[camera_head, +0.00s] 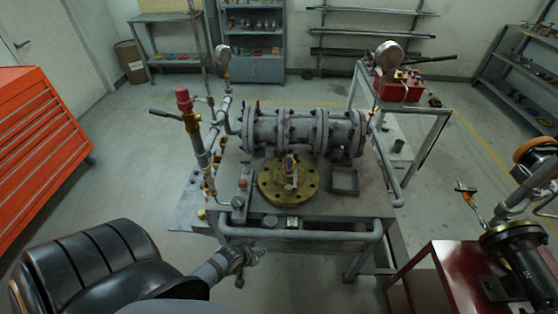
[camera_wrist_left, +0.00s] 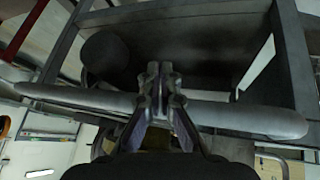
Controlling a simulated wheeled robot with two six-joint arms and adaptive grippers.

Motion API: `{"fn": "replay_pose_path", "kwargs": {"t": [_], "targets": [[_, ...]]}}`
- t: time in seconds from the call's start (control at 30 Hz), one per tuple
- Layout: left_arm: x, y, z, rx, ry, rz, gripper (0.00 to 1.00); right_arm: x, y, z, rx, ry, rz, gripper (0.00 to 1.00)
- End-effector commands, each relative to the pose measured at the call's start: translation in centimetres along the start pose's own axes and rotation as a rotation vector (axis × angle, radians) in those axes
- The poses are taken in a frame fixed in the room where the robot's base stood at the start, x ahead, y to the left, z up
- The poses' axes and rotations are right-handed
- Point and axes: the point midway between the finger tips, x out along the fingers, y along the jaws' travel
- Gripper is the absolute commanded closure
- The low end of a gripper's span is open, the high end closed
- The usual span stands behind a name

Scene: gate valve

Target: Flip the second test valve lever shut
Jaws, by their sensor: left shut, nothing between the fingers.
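The valve assembly (camera_head: 305,130) lies on a grey metal bench in the head view. My left gripper (camera_head: 246,262) is shut and empty in front of the bench, below the front pipe rail. In the left wrist view its fingertips (camera_wrist_left: 160,80) are together, in front of a grey horizontal pipe (camera_wrist_left: 245,117). My right gripper is not in view.
A brass flange (camera_head: 268,195) and a small square tray (camera_head: 345,181) sit on the bench (camera_head: 325,210). A pipe stand with a red cap (camera_head: 183,98) rises at its left. A red table (camera_head: 450,275) stands at right. The floor left of the bench is clear.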

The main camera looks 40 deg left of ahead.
Motion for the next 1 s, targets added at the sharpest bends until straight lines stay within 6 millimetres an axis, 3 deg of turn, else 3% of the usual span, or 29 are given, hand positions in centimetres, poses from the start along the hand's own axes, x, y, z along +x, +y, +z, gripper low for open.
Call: {"fn": "replay_pose_path", "kwargs": {"t": [0.03,0.2,0.33,0.57,0.8,1.0], "targets": [[-1.8,1.6,-2.1,-0.014,0.024,0.031,1.00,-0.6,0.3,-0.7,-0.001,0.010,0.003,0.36],[-7.3,6.5,-7.7,-0.116,0.106,0.170,1.00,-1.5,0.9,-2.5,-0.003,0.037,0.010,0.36],[-9.9,8.3,-11.2,-0.322,0.196,0.336,1.00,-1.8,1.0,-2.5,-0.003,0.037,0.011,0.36],[-11.4,5.5,-15.6,-0.690,0.333,0.559,1.00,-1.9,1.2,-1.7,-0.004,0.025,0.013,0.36],[-14.2,-0.3,-20.5,-1.014,0.488,0.786,1.00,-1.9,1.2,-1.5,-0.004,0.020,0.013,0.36],[-15.4,-2.1,-21.9,-1.097,0.535,0.861,1.00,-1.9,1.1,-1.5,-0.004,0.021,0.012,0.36]]}}
